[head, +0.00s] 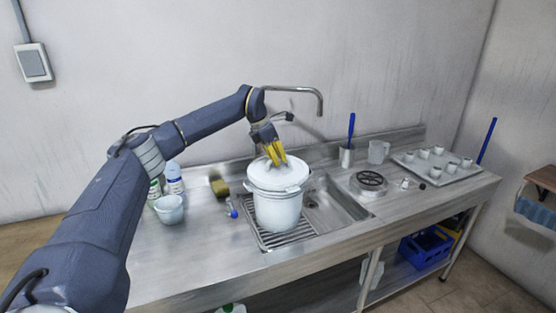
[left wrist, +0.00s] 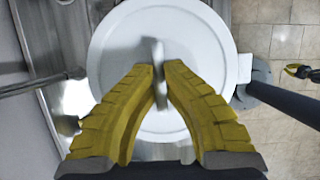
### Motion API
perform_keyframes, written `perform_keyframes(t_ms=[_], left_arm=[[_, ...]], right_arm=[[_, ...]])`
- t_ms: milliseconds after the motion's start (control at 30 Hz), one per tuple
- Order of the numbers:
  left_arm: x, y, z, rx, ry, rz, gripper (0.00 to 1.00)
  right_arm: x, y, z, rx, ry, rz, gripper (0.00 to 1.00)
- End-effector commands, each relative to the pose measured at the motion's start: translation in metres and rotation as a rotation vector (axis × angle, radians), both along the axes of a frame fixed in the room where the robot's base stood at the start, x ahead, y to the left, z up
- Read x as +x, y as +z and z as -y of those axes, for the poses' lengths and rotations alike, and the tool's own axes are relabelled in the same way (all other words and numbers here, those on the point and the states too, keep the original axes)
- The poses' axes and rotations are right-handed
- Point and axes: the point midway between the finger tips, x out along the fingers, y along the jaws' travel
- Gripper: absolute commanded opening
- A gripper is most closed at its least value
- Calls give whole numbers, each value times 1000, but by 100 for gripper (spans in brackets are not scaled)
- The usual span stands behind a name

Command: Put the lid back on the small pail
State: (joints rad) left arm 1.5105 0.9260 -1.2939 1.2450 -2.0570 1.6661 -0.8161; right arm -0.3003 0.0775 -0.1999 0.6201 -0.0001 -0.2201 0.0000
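A white pail (head: 278,212) stands upright on the slatted drainer at the sink's left part. A round white lid (head: 279,174) lies over its mouth; I cannot tell whether it is fully seated. My left gripper (head: 273,155) points down onto the lid from above. In the left wrist view the lid (left wrist: 120,40) fills the middle, and its upright grip (left wrist: 158,88) sits between the yellow fingertips, which close on it. A small yellow-and-black part, seemingly my right gripper (left wrist: 302,72), shows at the right edge of that view, too small to read.
Left of the pail are a small pale tub (head: 169,209), bottles (head: 174,180) and a sponge (head: 219,186). The tap (head: 300,91) arches behind. The sink basin (head: 335,205), a round drain-like disc (head: 370,182), a tray of cups (head: 438,165) and a jug (head: 379,152) lie to the right.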

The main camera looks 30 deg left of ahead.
Motion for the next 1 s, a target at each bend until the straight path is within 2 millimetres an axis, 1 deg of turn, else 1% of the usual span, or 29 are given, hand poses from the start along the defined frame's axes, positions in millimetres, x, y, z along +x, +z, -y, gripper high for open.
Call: perform_keyframes(t_ms=[167,200,367,400,533,600,733,1000], left_arm=[[0,0,0,0,0,0,0],[0,0,0,0,0,0,12],[0,0,0,0,0,0,31],[0,0,0,0,0,0,32],[0,0,0,0,0,0,32],[0,0,0,1,0,-1,42],[0,0,0,1,0,-1,58],[0,0,0,0,0,0,59]], right_arm=[[0,0,0,0,0,0,0],[0,0,0,0,0,0,0],[0,0,0,0,0,0,0],[0,0,0,0,0,0,0],[0,0,1,-1,0,0,0],[0,0,1,-1,0,0,0],[0,0,3,-3,1,1,0],[0,0,4,-4,1,0,0]])
